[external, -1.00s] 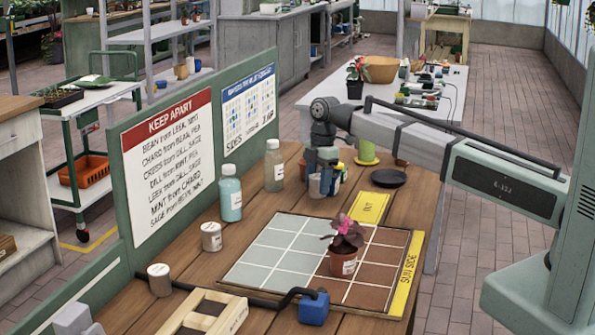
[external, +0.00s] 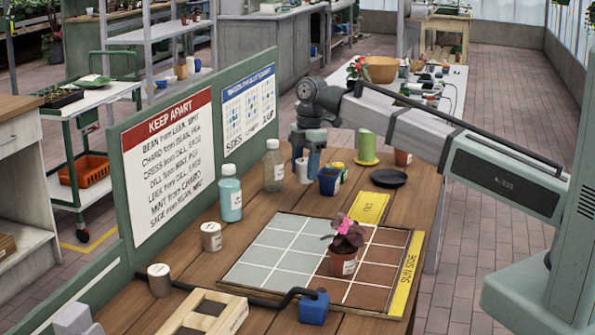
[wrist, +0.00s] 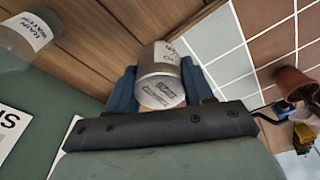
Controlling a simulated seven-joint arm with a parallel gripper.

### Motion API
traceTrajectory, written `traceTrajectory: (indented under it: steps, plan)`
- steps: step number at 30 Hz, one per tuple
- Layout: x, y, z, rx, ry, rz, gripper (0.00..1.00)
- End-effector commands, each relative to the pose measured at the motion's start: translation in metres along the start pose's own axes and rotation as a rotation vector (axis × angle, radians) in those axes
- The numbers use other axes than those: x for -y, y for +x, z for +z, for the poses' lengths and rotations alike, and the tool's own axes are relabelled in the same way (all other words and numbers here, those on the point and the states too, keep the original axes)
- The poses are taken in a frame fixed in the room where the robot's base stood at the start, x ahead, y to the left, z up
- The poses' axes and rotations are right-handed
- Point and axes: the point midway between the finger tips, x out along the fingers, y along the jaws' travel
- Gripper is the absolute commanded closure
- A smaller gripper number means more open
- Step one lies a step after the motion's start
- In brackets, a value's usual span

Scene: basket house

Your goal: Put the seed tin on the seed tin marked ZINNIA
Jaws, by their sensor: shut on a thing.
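My gripper (external: 307,160) is shut on a pale metal seed tin (wrist: 162,75), which also shows between the blue fingers in the external view (external: 303,172). In the wrist view its end faces me, with print too blurred to read. My gripper holds it at the back of the wooden table, beside the blue pot. Two other tins with pale labels stand upright near the green board: one by the grid's left edge (external: 211,237), the other nearer the front left (external: 159,280). I cannot read which is marked ZINNIA.
A teal-liquid bottle (external: 230,195) and a clear bottle (external: 273,165) stand along the board, between my gripper and the tins. A potted plant (external: 343,255) stands on the grid mat (external: 265,255). A blue pot (external: 328,181) and black saucer (external: 388,178) are at the back.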

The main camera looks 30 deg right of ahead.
Motion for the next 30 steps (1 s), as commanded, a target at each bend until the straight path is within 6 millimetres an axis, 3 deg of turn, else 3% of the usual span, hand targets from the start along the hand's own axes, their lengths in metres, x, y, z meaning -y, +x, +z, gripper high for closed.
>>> traceTrajectory:
  steps: [1, 17, 30]
  plan:
    - [0.005, 0.002, -0.019, 0.000, -0.027, -0.002, 0.79]
    - [0.048, 0.012, -0.201, -0.003, -0.274, -0.024, 0.79]
    - [0.091, 0.013, -0.363, -0.004, -0.471, -0.035, 0.79]
